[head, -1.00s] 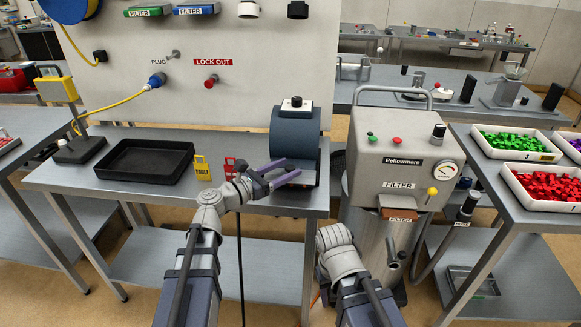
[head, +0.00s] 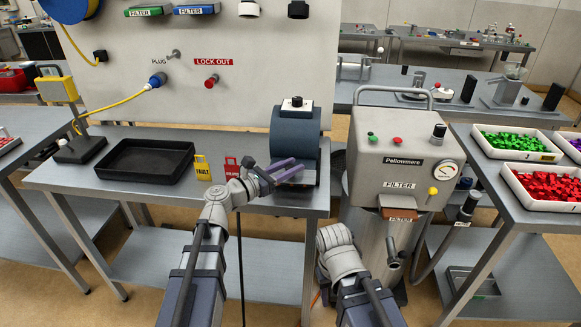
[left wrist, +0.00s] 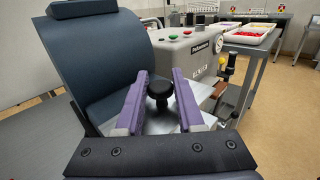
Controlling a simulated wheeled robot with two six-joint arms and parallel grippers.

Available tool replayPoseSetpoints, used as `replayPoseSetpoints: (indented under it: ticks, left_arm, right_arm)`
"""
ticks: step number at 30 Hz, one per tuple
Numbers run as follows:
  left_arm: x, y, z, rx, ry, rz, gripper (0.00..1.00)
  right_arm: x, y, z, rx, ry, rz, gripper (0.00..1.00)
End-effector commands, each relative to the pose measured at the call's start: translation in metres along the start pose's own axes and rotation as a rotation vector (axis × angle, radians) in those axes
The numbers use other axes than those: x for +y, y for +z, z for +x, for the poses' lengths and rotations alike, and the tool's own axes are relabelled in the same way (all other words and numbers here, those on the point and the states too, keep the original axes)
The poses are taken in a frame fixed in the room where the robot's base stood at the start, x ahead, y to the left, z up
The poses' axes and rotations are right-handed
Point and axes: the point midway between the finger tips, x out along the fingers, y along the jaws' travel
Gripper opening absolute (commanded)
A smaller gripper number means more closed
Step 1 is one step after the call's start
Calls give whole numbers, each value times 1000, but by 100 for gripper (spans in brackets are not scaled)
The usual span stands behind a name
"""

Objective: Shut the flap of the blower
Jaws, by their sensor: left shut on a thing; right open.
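A dark blue rounded blower housing (head: 295,137) stands at the right end of the near bench, with a small knob on its top. In the left wrist view its curved blue wall (left wrist: 95,60) fills the left side. My left gripper (head: 294,172) is at the housing's lower front. Its purple fingers (left wrist: 158,100) are shut on a black knob (left wrist: 160,90), which stands in front of a pale grey surface. The fingers hide part of that surface, and I cannot tell how far the flap stands open. My right arm shows at the lower middle, but its gripper is not visible.
A grey Pellowmere machine (head: 403,160) with a gauge stands close right of the bench. A black tray (head: 146,159), a yellow tag (head: 202,168) and a red tag (head: 232,168) are left of my left gripper. Bins of green and red pieces are far right.

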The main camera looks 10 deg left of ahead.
Motion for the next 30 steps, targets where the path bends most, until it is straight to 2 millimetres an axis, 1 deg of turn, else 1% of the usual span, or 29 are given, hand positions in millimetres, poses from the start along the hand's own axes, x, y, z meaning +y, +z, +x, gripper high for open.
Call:
replayPoseSetpoints:
  ticks: [1, 3, 10, 14, 20, 30]
  left_arm:
    - [0, 0, 0, 0, 0, 0, 8]
    - [0, 0, 0, 0, 0, 0, 0]
    - [0, 0, 0, -1, 0, 1, 0]
    - [-1, -3, -1, -13, 0, 12, 0]
    - [-3, -10, -3, -79, 0, 75, 0]
    - [-6, -20, -6, -258, 0, 255, 0]
  right_arm:
    - [0, 0, 0, 0, 0, 0, 50]
    - [0, 0, 0, 0, 0, 0, 50]
    - [0, 0, 0, 0, 0, 0, 50]
    - [0, 0, 6, 0, 0, 0, 50]
    - [-3, -2, 28, 0, 0, 0, 50]
    - [-7, -4, 76, 0, 0, -1, 50]
